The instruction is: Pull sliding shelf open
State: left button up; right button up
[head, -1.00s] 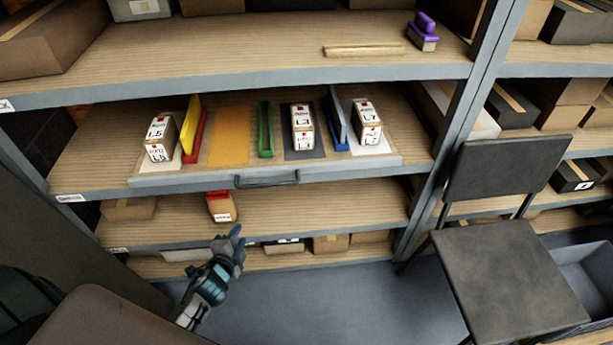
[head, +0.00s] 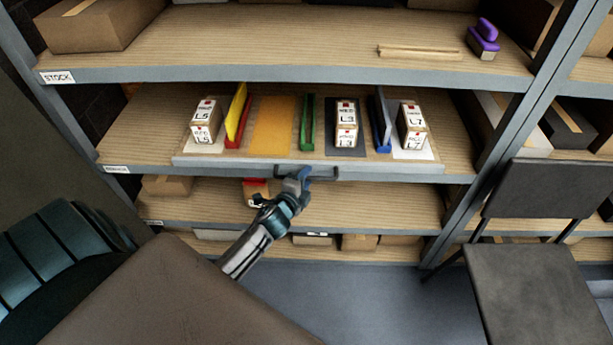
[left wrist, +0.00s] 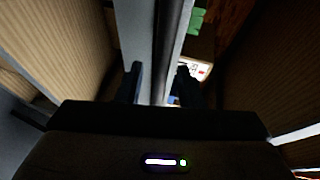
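The sliding shelf (head: 225,161) is a wooden board with a grey front edge, at the middle level of the rack. Its dark bar handle (head: 325,174) is on the front edge. My left gripper (head: 297,178) is at the left part of this handle, partly covering it. In the left wrist view the two fingers (left wrist: 161,86) stand apart, with the dark bar and the pale shelf edge showing between them. Whether a finger touches the handle cannot be told. My right gripper is in neither view.
On the sliding shelf stand white-labelled boxes (head: 346,122) and yellow, red, green and blue dividers (head: 307,123). A red-topped box (head: 256,192) sits on the shelf below, close to my left gripper. A dark chair (head: 530,270) stands at right. Grey floor (head: 370,300) is clear between.

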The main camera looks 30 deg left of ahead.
pick_arm(q)
jog(key=shift+w+f, duration=0.1)
jog(key=shift+w, duration=0.25)
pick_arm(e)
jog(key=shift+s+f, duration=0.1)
pick_arm(q)
grip_shut()
jog(key=shift+s, duration=0.1)
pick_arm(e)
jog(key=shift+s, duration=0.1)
